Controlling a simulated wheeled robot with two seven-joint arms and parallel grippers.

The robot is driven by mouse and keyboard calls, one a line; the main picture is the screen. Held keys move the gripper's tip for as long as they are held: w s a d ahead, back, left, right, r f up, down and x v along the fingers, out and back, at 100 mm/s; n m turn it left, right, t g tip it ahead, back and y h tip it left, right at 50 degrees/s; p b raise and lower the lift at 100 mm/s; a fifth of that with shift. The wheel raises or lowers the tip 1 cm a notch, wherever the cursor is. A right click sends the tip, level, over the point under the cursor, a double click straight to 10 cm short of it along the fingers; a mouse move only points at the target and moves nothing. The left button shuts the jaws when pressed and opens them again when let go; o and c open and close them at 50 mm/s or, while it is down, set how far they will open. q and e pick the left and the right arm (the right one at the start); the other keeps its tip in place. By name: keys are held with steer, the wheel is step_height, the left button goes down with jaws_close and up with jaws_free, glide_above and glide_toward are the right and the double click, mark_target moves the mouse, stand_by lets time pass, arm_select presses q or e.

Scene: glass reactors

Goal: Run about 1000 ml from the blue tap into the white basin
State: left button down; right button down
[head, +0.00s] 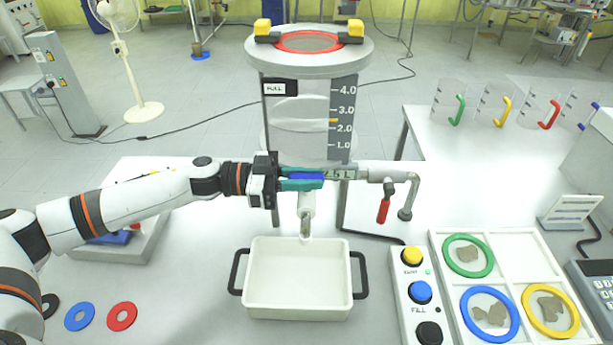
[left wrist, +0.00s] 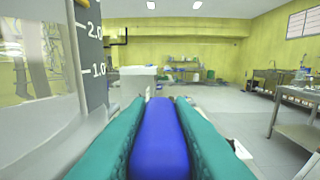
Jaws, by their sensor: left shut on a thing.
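The blue tap handle (head: 306,176) lies level above a downward spout (head: 306,222) at the foot of the glass reactor (head: 300,125). My left gripper (head: 302,181) is shut on this handle. In the left wrist view the blue handle (left wrist: 158,140) sits between the teal fingers (left wrist: 160,125). The white basin (head: 298,306) stands on the table under the spout and its inside looks empty. I cannot make out a stream from the spout. The reactor scale (head: 342,118) has a yellow mark between 2.0 and 3.0. My right gripper is not in view.
A red tap handle (head: 383,211) hangs from the pipe at the right. A button box (head: 420,308) and a white tray (head: 502,245) with coloured rings stand right of the basin.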

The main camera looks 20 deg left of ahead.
arm_select(q)
steer(key=n+t+y+p, duration=0.1)
steer(key=n+t+p, duration=0.1)
steer(key=t, duration=0.1)
steer(key=shift+s+r, duration=0.1)
steer(key=n+t+y, duration=0.2)
steer(key=shift+t, duration=0.4)
steer(key=n+t+y, duration=0.5)
steer(key=y, duration=0.1)
steer(key=shift+n+y, duration=0.4)
steer(key=n+t+y, duration=0.1)
steer(key=n+y, duration=0.1)
steer(key=y, duration=0.2)
steer(key=shift+n+t+y+b, duration=0.3)
steer(key=shift+n+y+b, duration=0.05)
steer(key=shift+n+y, duration=0.4)
steer(key=shift+r+y, duration=0.1)
steer(key=shift+y, duration=0.25)
steer(key=c, duration=1.3)
jaws_free()
